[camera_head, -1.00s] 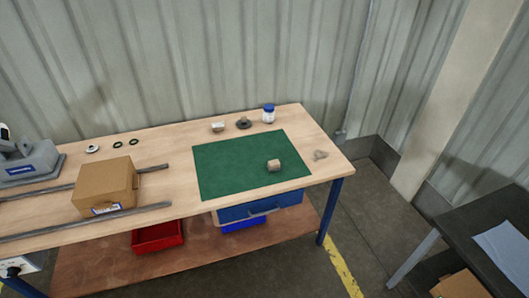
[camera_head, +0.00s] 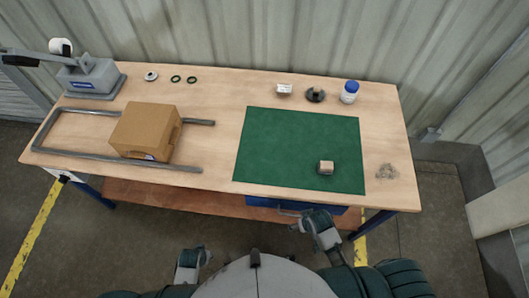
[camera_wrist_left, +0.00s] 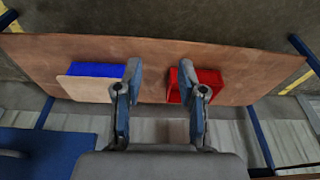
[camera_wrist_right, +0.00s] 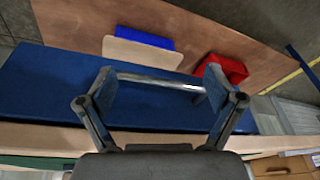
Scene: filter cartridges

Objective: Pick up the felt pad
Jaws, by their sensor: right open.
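I cannot tell for sure which thing is the felt pad. A small beige block (camera_head: 326,168) lies on the green mat (camera_head: 270,150), towards its front right. A white ring (camera_head: 151,76) lies at the back left of the table. My right gripper (camera_wrist_right: 160,85) is open and empty, below the table's front edge; the metal handle of the blue drawer (camera_wrist_right: 50,90) shows between its fingers. My left gripper (camera_wrist_left: 160,75) is open and empty, in front of the table, with the lower shelf in its view. Neither gripper is at the block.
A white packet (camera_head: 284,89), a dark ring (camera_head: 315,95) and a blue-lidded jar (camera_head: 349,92) stand behind the mat. Small bits (camera_head: 387,171) lie at its right. A cardboard box (camera_head: 146,131), metal rails and a grey press (camera_head: 90,78) fill the left.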

